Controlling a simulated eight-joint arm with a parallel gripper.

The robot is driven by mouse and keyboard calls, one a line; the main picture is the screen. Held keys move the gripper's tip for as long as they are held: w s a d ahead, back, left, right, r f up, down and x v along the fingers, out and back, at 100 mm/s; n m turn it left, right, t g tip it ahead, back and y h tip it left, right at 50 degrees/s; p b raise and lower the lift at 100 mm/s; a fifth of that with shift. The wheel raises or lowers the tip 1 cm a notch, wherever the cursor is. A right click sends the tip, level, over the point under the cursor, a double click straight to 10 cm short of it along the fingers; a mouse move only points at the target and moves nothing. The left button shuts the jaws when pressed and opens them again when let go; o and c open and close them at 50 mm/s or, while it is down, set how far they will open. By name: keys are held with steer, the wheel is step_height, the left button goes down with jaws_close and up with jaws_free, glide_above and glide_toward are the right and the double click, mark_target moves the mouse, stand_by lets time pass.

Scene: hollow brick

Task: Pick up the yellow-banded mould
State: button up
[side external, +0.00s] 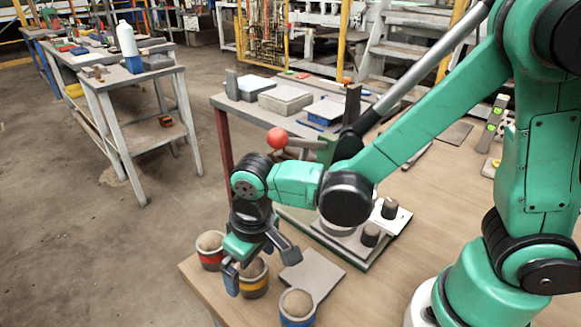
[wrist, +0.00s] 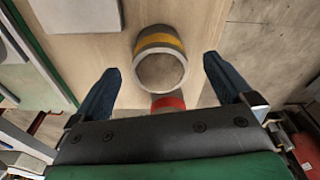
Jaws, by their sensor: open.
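The yellow-banded mould (side external: 256,288) is a grey round cup with a brown top, standing at the wooden table's near edge. In the wrist view the yellow-banded mould (wrist: 160,42) shows between and slightly beyond the fingertips. My gripper (side external: 264,276) is open and points down over this mould, one finger to each side in the side view. In the wrist view both dark fingers of my gripper (wrist: 161,65) are apart with visible gaps to the mould. How far down the fingers reach is hard to tell.
A red-banded mould (side external: 210,256) stands close on the left, also visible in the wrist view (wrist: 168,104). A blue-banded mould (side external: 298,316) stands to the front right. A flat grey plate (side external: 312,274) lies beside them. A board with dark cylinders (side external: 371,234) lies behind.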

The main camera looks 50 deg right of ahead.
steer(key=shift+w+f, duration=0.15)
steer(key=shift+f, duration=1.2)
jaws_close()
